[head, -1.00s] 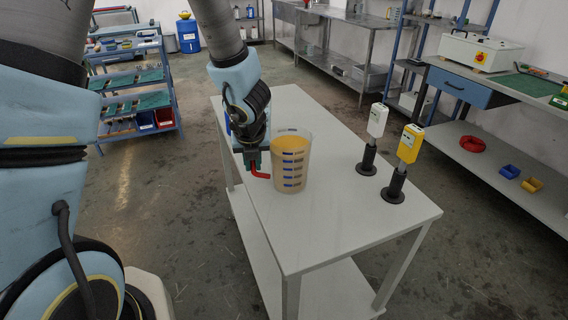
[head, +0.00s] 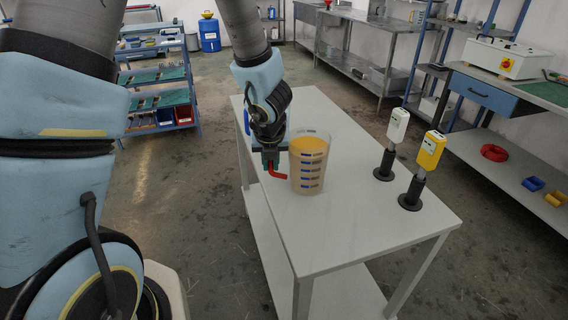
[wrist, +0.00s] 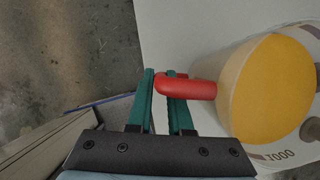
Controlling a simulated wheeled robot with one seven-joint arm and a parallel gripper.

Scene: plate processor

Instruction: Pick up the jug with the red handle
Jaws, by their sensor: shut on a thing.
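The jug (head: 309,172) is a clear measuring jug with blue marks and yellow-orange contents. It is upright at the left part of the white table, and I cannot tell whether its base touches the top. Its red handle (head: 275,172) points left. My gripper (head: 269,160) is at the handle, left of the jug. In the wrist view the green fingers (wrist: 161,84) are shut across the red handle (wrist: 193,89), with the jug (wrist: 268,90) to the right. The handle's end is partly hidden by the fingers.
The white table (head: 345,225) has clear room in front of and behind the jug. A white device (head: 397,126) and a yellow device (head: 430,151) stand on black stands to the right. Shelves and a workbench are further back.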

